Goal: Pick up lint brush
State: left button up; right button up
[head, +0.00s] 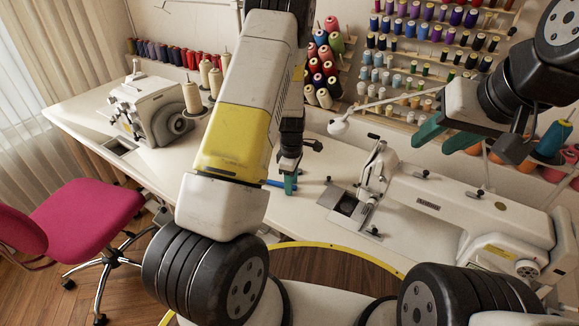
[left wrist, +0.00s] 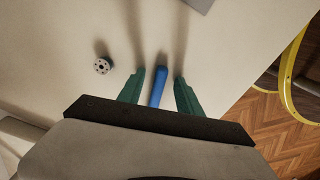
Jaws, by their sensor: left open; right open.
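A slim blue object, which looks like the lint brush (head: 274,183), lies on the white table, partly hidden behind my left arm in the head view. In the left wrist view the blue piece (left wrist: 157,88) sits between the two green fingers of my left gripper (left wrist: 160,76), with a gap on either side. Its lower end is hidden by the gripper body. My left gripper (head: 290,184) points down at the tabletop, open. My right gripper (head: 446,137) is open and empty, raised in front of the thread racks at the right.
A small metal bobbin (left wrist: 102,66) lies left of the fingers. A sewing machine (head: 460,210) stands at the right and a serger (head: 150,108) at the left. A pink chair (head: 85,218) stands at the left.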

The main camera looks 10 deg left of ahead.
pick_arm(q)
grip_shut()
jog(key=shift+r, duration=0.15)
